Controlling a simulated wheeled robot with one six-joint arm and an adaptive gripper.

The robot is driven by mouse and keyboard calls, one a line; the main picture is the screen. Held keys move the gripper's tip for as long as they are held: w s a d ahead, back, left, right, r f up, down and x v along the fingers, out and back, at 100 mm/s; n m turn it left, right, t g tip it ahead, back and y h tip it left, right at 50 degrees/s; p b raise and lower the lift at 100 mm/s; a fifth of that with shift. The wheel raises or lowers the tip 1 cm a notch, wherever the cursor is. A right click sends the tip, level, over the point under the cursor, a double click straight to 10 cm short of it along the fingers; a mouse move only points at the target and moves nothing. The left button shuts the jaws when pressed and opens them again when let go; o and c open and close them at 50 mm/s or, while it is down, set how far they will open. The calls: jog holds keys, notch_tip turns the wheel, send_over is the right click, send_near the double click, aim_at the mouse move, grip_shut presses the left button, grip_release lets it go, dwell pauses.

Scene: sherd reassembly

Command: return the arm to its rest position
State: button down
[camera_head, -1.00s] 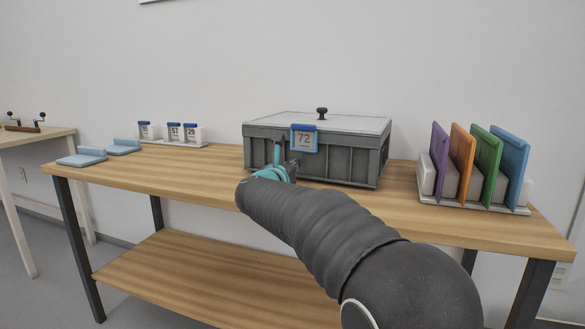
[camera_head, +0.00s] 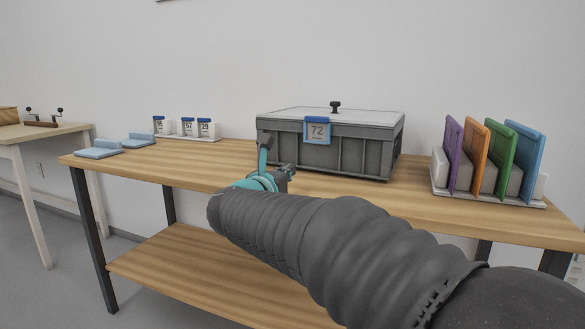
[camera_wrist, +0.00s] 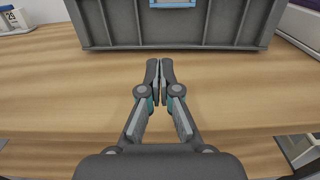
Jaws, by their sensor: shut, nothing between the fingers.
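My gripper (camera_wrist: 160,80) is shut and empty in the wrist view, its two fingertips together above the bare wooden table top (camera_wrist: 60,80). In the head view my gripper (camera_head: 290,170) is partly hidden behind its own wrist, in front of the grey crate (camera_head: 345,158). The crate has a pale lid with a black knob and a blue-framed tag reading 72 (camera_head: 317,130) on its front. In the wrist view the crate's front wall (camera_wrist: 180,28) is ahead of the fingertips, with a strip of table between them.
A rack of purple, orange, green and blue panels (camera_head: 496,158) stands at the right. Several numbered tags (camera_head: 188,128) stand on a tray at the back left. Two light-blue pieces (camera_head: 98,149) lie at the left end. A second table (camera_head: 40,135) stands farther left.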

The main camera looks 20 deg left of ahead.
jog(key=shift+s+r, duration=0.1)
jog(key=shift+s, duration=0.15)
jog(key=d+r+n+y+p, duration=0.35)
jog(key=d+r+n, duration=0.35)
jog(key=n, duration=0.3)
jog(key=s+d+n+g+y+p, duration=0.25)
jog(key=s+d+n+y, duration=0.2)
jog(key=d+n, duration=0.5)
jog(key=s+d+f+n+g+h+p, duration=0.1)
jog(key=s+d+f+n+g+h, duration=0.1)
jog(key=s+d+f+n, duration=0.3)
jog(key=s+d+f+n+g+h+p, duration=0.2)
jog(key=s+d+f+n+g, duration=0.2)
jog(key=s+d, duration=0.5)
jog(key=s+d+f+n+g+h+p, duration=0.1)
jog(key=s+d+f+n+g, duration=0.3)
jog(key=s, duration=0.9)
jog(key=d+f+n+h, duration=0.1)
jog(key=d+f+n, duration=0.2)
jog(key=f+n, duration=0.1)
jog(key=shift+f+p, duration=0.4)
jog(key=shift+f, duration=0.4)
jog(key=shift+n, duration=0.25)
